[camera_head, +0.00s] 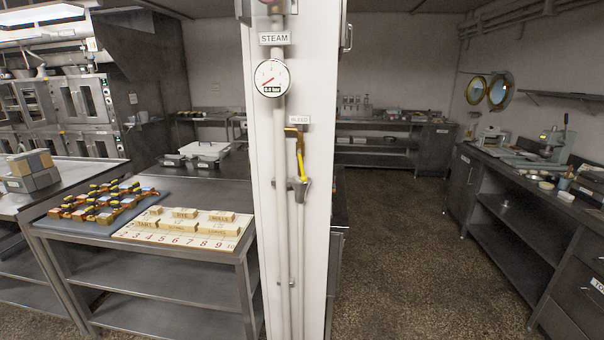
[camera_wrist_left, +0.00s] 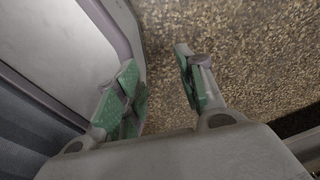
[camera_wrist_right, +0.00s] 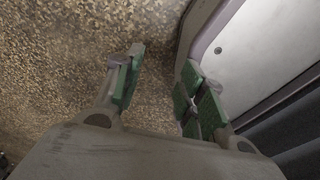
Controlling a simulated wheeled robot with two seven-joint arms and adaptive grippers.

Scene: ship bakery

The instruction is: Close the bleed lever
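The bleed lever (camera_head: 301,164) is a yellow handle below a brass valve (camera_head: 294,133) on a thin pipe on the white column. It points almost straight down, slightly tilted. A small label (camera_head: 299,120) sits above the valve; its print is too small to read surely. A round gauge (camera_head: 271,78) under a STEAM sign hangs on the thicker pipe to the left. My left gripper (camera_wrist_left: 158,88) is open and empty over the speckled floor in the left wrist view. My right gripper (camera_wrist_right: 160,90) is open and empty over the floor in the right wrist view. Neither gripper shows in the head view.
A steel table (camera_head: 87,233) left of the column holds a number board (camera_head: 190,241), wooden blocks and several small orange-and-black items. Steel counters (camera_head: 533,185) run along the right wall. Ovens (camera_head: 83,100) stand at the back left. The floor (camera_head: 410,260) right of the column is clear.

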